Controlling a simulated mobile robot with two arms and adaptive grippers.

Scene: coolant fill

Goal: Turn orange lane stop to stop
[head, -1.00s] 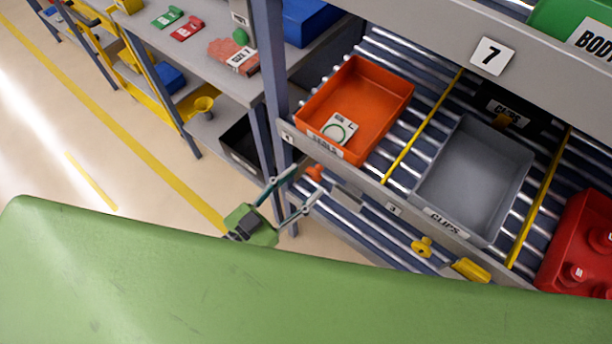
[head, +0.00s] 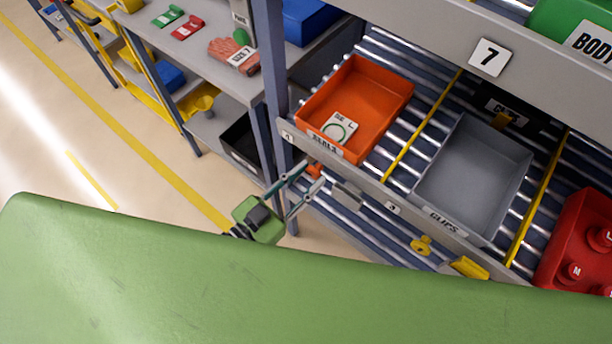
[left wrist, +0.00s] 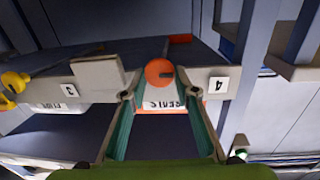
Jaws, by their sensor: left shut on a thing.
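The orange lane stop (head: 314,170) is a small orange knob on the front rail of the shelf, just below the orange SEALS bin (head: 378,82). In the left wrist view, it is a round orange disc (left wrist: 157,70) with a dark mark at its right side. My left gripper (head: 311,173) has its two fingertips on either side of the knob and is shut on it. The knob's exact turn is hard to read. My right gripper is not in view.
A grey CLIPS bin (head: 470,180) stands in the lane to the right, with a yellow stop (head: 422,246) below it. A red bin (head: 585,240) is at the far right. A blue shelf post (head: 272,90) rises close left of my gripper. Open floor lies left.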

